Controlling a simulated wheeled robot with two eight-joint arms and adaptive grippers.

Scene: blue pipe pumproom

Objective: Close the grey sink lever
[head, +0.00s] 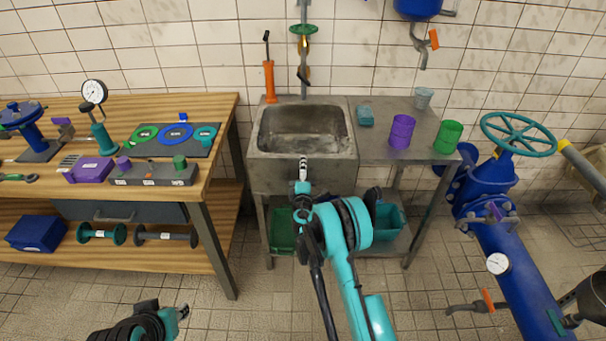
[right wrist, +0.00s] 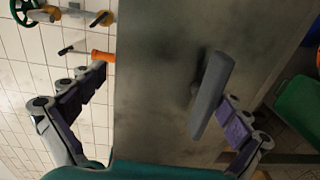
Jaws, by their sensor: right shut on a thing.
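The sink (head: 262,150) is a grey metal basin against the tiled wall. The grey sink lever (right wrist: 212,95) shows in the right wrist view as a grey bar in front of the sink's front panel (right wrist: 155,90). It lies between my right gripper's fingers, close to the right-hand finger. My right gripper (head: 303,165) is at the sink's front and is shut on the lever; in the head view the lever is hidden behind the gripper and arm. My left gripper (head: 183,312) is low over the floor at the bottom left, away from the sink; its jaw opening is unclear.
A wooden workbench (head: 225,110) with tools stands to the left. The sink's right-hand counter (head: 375,150) bears a purple cup (head: 402,131) and a green cup (head: 448,137). A blue pipe (head: 515,285) with a teal handwheel (head: 518,134) stands at right. Floor between bench and sink is clear.

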